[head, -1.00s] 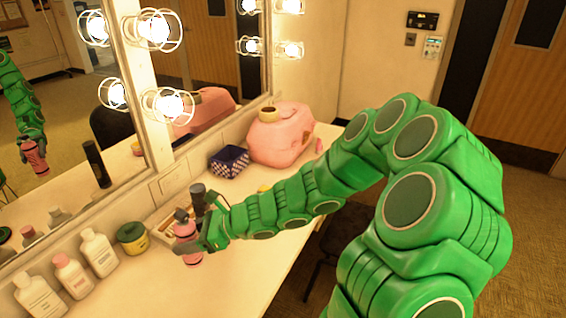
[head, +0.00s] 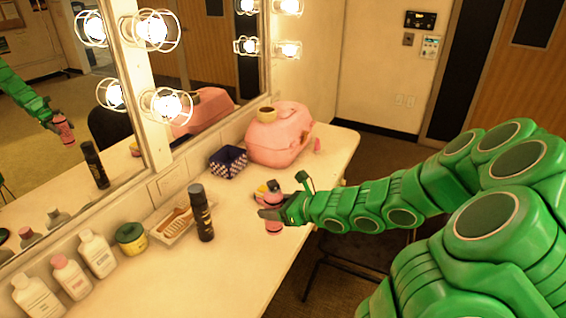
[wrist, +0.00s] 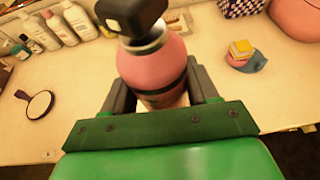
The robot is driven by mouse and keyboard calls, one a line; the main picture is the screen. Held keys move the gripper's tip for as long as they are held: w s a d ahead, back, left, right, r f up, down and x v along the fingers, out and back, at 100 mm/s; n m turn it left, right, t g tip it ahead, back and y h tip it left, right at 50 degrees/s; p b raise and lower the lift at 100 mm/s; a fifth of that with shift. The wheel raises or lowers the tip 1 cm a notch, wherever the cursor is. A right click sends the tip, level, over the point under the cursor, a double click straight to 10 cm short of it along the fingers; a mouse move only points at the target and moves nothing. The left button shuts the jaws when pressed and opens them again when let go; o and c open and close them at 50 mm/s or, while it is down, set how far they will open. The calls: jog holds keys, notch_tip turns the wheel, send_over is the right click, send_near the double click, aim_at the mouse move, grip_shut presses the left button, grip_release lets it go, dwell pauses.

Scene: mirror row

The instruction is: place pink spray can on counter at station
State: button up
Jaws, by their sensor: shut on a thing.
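The pink spray can (head: 273,222) with a black cap is held in my gripper (head: 270,212), over the counter (head: 240,270) in the head view. The can also shows in the wrist view (wrist: 155,68), upright between the two dark fingers of my gripper (wrist: 162,92). My gripper is shut on the can. I cannot tell whether the can's base touches the counter.
A black can (head: 201,212) stands left of my gripper beside a tray with a brush (head: 175,222). A checkered box (head: 228,162) and pink case (head: 280,135) stand behind. A hand mirror (wrist: 40,104) and sponges on a blue cloth (wrist: 246,60) lie on the counter.

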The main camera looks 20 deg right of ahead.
jog(key=d+m+t+h, duration=0.1)
jog(key=d+m+h, duration=0.1)
jog(key=d, duration=0.4)
jog(key=w+d+f, duration=0.2)
jog(key=w+f, duration=0.7)
jog(key=w, duration=0.3)
jog(key=shift+w+d+f, duration=0.25)
jog(key=shift+w, duration=0.05)
dwell(0.6)
jog(key=shift+w+f, duration=0.2)
jog(key=shift+f, duration=1.6)
jog(key=shift+f, duration=0.1)
jog(key=o, duration=1.2)
